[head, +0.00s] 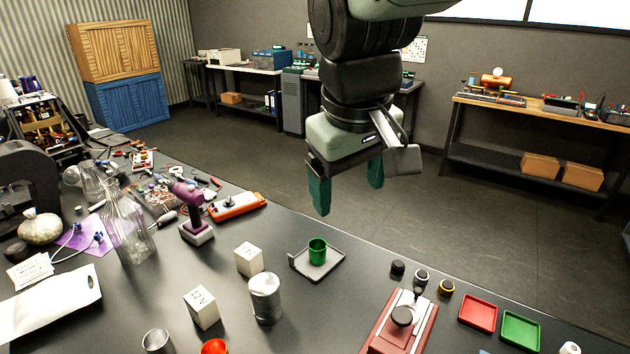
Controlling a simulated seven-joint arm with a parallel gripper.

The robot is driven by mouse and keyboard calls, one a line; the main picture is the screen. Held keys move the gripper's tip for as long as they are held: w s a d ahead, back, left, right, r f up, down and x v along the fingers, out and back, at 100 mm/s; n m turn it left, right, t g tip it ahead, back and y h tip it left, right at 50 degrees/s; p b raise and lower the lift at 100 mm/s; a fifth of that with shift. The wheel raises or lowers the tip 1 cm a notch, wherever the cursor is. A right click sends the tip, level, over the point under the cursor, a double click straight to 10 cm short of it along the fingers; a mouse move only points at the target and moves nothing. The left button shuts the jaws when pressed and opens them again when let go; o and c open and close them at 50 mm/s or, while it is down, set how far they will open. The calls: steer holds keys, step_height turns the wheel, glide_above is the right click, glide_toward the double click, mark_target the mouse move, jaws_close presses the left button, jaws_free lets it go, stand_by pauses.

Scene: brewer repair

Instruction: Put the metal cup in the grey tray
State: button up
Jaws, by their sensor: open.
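The grey tray (331,262) lies on the dark table near its far edge. A green cup (317,251) stands in the tray. A silver metal cup (157,343) stands at the bottom edge of the picture, partly cut off. A taller silver metal canister (265,299) stands nearer the tray, to its lower left. My gripper (347,187) hangs in the air, open and empty, with its green fingers pointing down. It shows above the tray in the picture, well away from the metal cup.
Two white blocks (201,307) and (248,259) stand between the metal cup and the tray. A red-orange round thing (214,347) is beside the metal cup. A red device (403,322), a red tray (477,312) and a green tray (520,328) are right.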

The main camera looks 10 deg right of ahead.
steer(key=s+r+m+t+y, duration=0.1)
steer(key=s+m+t, duration=0.1)
steer(key=s, duration=0.8)
steer(key=shift+a+r+m, duration=0.2)
steer(key=shift+a+m, duration=0.25)
steer(key=shift+m, duration=0.35)
